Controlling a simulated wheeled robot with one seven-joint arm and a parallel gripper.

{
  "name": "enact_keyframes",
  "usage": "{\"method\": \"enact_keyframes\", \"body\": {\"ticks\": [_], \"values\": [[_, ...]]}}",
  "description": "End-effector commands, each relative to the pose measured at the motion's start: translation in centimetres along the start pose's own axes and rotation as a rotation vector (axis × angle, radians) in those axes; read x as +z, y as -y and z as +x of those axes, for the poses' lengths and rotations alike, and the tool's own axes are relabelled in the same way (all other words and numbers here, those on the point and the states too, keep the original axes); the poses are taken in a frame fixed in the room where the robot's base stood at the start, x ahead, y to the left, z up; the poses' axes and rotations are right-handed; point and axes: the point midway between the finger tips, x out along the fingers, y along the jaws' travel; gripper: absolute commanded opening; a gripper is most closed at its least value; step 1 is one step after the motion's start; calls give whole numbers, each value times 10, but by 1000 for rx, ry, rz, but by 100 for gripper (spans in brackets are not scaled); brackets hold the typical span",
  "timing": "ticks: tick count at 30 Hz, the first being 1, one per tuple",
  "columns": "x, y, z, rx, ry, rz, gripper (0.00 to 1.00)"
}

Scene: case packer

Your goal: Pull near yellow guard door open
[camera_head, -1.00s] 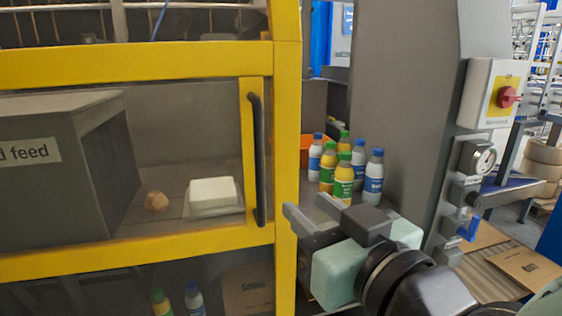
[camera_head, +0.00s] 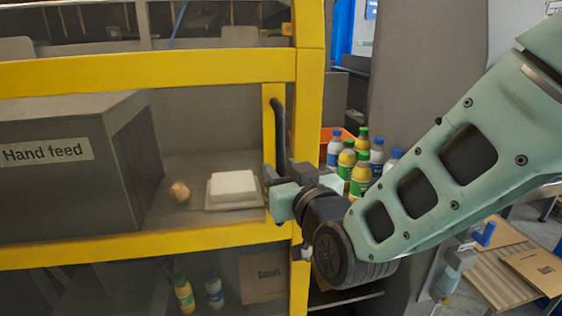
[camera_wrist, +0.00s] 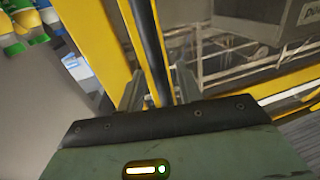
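The yellow guard door (camera_head: 150,76) looks closed, its clear panel framed in yellow. Its dark vertical handle (camera_head: 279,125) is on the door's right upright. My gripper (camera_head: 270,178) is at the handle's lower part, which it partly hides. In the wrist view, the handle (camera_wrist: 148,40) runs down between the two fingers of my gripper (camera_wrist: 160,88). The fingers stand apart on either side of it, with a visible gap, so the gripper looks open around the handle.
Behind the door are a hand feed box (camera_head: 60,165), a white block (camera_head: 232,186) and a small brown lump (camera_head: 179,192). Several bottles (camera_head: 361,172) stand right of the door frame, behind my arm. A grey panel (camera_head: 415,75) rises behind my arm.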

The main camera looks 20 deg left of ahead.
Motion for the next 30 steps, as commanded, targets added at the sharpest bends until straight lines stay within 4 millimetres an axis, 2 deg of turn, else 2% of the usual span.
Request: {"method": "enact_keyframes", "body": {"ticks": [5, 14, 15, 18, 26, 30], "values": [[0, 0, 12, -1, 1, 0, 35], [0, 0, 14, -1, 0, 0, 35], [0, 0, 14, -1, 0, 0, 24], [0, 0, 14, -1, 0, 0, 0], [0, 5, 15, -2, 0, 0, 0], [1, 23, 18, -7, -2, 1, 0]]}}
